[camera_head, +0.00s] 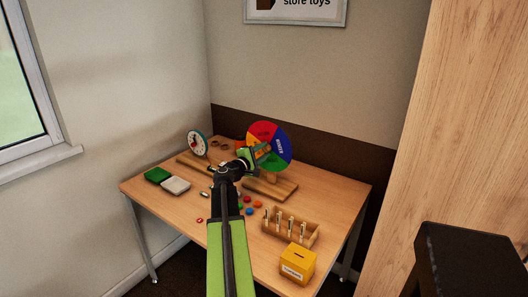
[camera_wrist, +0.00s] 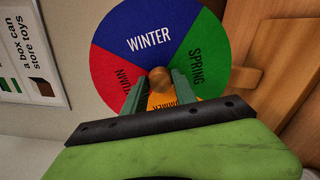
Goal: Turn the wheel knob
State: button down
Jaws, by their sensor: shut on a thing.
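A round wheel (camera_head: 274,134) with red, blue, green and orange sectors stands upright on a wooden base (camera_head: 278,190) at the back of the table. In the wrist view the wheel (camera_wrist: 145,42) reads WINTER at the top and SPRING at the right, with other words partly hidden. A brown round knob (camera_wrist: 160,77) sits at its middle. My gripper (camera_wrist: 160,88) has its two green fingers on either side of the knob and is shut on it. In the head view my gripper (camera_head: 257,153) is in front of the wheel and hides part of it.
A toy clock (camera_head: 197,143) stands left of the wheel. Green (camera_head: 158,175) and white (camera_head: 176,185) boxes lie at the table's left. A wooden rack (camera_head: 290,229) and a yellow box (camera_head: 297,264) stand at the front right. Several coloured discs lie near my arm.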

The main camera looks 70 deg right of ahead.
jog(key=shift+s+a+f+m, duration=0.1)
jog(key=shift+s+m, duration=0.05)
jog(key=shift+m, duration=0.65)
jog(key=shift+s+m, duration=0.1)
jog(key=shift+m, duration=0.7)
jog(key=c, duration=1)
grip_release()
jog(key=shift+c, duration=0.2)
jog(key=shift+w, duration=0.1)
jog(key=v, duration=1.7)
jog(key=shift+w+a, duration=0.1)
jog(key=shift+a, duration=0.05)
